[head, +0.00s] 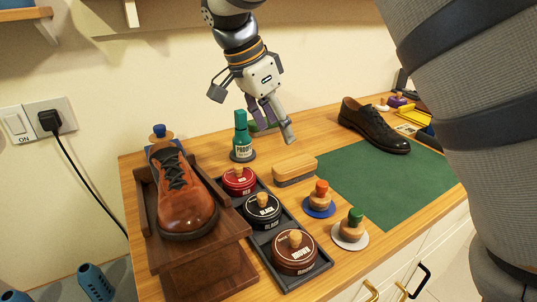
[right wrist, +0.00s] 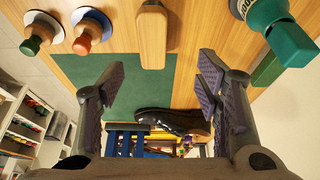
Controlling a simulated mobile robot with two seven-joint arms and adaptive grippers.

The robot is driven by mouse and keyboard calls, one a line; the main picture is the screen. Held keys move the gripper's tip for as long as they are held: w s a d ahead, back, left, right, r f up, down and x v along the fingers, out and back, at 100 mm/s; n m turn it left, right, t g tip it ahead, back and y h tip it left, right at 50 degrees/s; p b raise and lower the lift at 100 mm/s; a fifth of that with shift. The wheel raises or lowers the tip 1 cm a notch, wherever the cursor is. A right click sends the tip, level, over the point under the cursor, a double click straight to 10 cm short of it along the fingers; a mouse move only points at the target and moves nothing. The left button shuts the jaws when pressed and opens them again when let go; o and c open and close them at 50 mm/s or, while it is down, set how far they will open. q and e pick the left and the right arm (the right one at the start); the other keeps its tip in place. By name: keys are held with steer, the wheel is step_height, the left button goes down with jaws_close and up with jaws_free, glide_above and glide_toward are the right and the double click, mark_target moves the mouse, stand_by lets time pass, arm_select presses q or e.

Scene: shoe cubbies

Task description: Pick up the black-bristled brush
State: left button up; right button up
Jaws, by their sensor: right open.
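A brush (head: 295,172) with a pale wooden top and a dark grey-black lower part lies on the wooden counter, by the left edge of the green mat. In the right wrist view its wooden top (right wrist: 152,35) shows near the upper middle, bristles hidden. My right gripper (head: 272,126) is open and empty, above the counter and behind the brush, apart from it. Its two fingers (right wrist: 160,85) are spread wide in the right wrist view. My left gripper is not in view.
A green-capped bottle (head: 241,140) stands left of my right gripper. Two daubers (head: 320,196) (head: 352,226) on round discs stand in front of the brush. A tray (head: 285,278) of polish tins, a brown shoe (head: 184,195) and a black shoe (head: 374,128) are around. The green mat (head: 385,185) is mostly clear.

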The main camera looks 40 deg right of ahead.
mark_target(294, 163)
steer(key=s+f, duration=0.1)
steer(key=s+d+f, duration=0.1)
steer(key=shift+d+f, duration=0.2)
steer(key=shift+f, duration=0.2)
steer(key=x, duration=0.8)
steer(key=shift+w+f, duration=0.15)
steer(key=shift+w, duration=0.2)
steer(key=c, duration=1.3)
